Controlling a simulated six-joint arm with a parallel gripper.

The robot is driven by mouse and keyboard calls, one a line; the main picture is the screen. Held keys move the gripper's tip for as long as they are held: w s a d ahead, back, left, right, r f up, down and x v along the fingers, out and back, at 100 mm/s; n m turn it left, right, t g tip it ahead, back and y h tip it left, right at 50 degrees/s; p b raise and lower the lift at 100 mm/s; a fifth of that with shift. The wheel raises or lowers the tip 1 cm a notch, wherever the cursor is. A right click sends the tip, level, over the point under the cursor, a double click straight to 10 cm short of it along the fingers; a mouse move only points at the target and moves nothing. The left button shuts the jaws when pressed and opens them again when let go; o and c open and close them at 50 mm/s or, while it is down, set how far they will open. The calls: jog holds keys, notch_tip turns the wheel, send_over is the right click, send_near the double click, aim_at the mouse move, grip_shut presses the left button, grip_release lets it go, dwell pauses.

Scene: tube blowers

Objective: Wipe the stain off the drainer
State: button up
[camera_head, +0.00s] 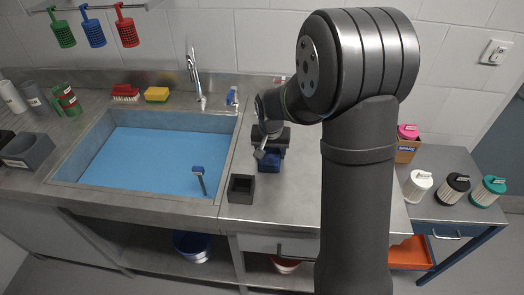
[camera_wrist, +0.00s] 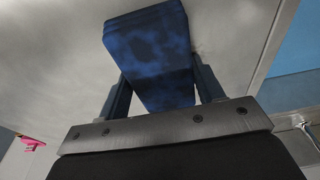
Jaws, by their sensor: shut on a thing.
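My gripper (camera_head: 269,149) is over the grey metal drainer (camera_head: 310,195), to the right of the sink. It is shut on a dark blue mottled block (camera_head: 268,162), which also shows between the two fingers in the wrist view (camera_wrist: 152,50). The block is at or just above the drainer surface; I cannot tell if it touches. In the wrist view the drainer (camera_wrist: 60,50) fills the background and shows only faint mottling. I cannot make out a clear stain; the block, gripper and arm may hide it.
A black open box (camera_head: 241,189) stands in front and left of my gripper. The sink (camera_head: 150,160) with a blue basin lies left, with a tap (camera_head: 195,80) behind. A yellow sponge (camera_head: 157,94) and red brush (camera_head: 125,92) sit on the back ledge.

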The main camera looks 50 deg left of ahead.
aim_at(285, 159)
jog(key=shift+w+d, duration=1.7)
notch_tip(285, 159, up, 8)
jog(key=shift+f, duration=0.1)
